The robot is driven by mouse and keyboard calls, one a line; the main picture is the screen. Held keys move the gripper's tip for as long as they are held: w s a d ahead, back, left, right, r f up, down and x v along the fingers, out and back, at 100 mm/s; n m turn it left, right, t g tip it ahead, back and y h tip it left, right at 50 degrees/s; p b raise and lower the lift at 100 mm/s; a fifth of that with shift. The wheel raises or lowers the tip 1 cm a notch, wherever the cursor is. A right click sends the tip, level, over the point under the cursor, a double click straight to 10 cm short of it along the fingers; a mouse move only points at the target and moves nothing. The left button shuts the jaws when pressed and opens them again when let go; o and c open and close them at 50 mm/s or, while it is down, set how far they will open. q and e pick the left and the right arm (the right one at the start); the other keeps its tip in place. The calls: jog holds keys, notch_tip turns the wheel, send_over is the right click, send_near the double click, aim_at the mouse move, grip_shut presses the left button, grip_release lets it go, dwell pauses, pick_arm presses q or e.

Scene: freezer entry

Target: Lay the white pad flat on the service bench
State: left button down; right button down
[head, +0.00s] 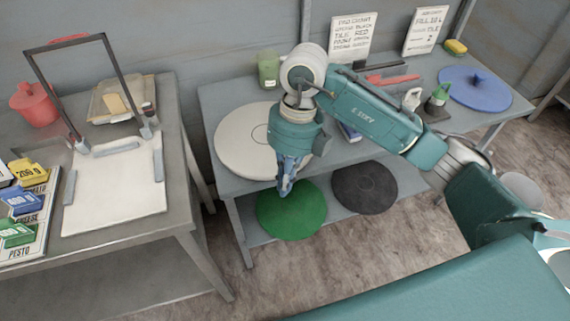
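The white pad (238,145) is a large off-white round disc in the head view. It appears to lie flat on the grey bench (345,158) in the middle, near its left end. My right arm hides part of its right side. My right gripper (285,188) points down at the pad's front right edge, by the bench's front edge. Its blue fingers look close together. Whether they touch or grip the pad's edge cannot be told. My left gripper is not in view.
A green disc (292,210) and a black disc (364,188) lie on the lower shelf. A blue disc (475,90) is at the bench's right end. A green container (268,70) stands behind the white pad. The left table (135,235) holds a framed white board (115,190).

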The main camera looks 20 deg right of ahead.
jog(key=w+d+r+t+h, duration=0.1)
jog(key=w+d+h, duration=0.1)
jog(key=w+d, duration=0.2)
jog(key=w+f+p, duration=0.3)
jog(key=f, duration=0.6)
jog(key=shift+w+f+p, duration=0.2)
jog(key=shift+w+p, duration=0.1)
jog(key=w+b, duration=0.2)
jog(key=shift+w+a+f+b, duration=0.1)
jog(key=shift+w+b, duration=0.25)
jog(key=shift+w, duration=0.2)
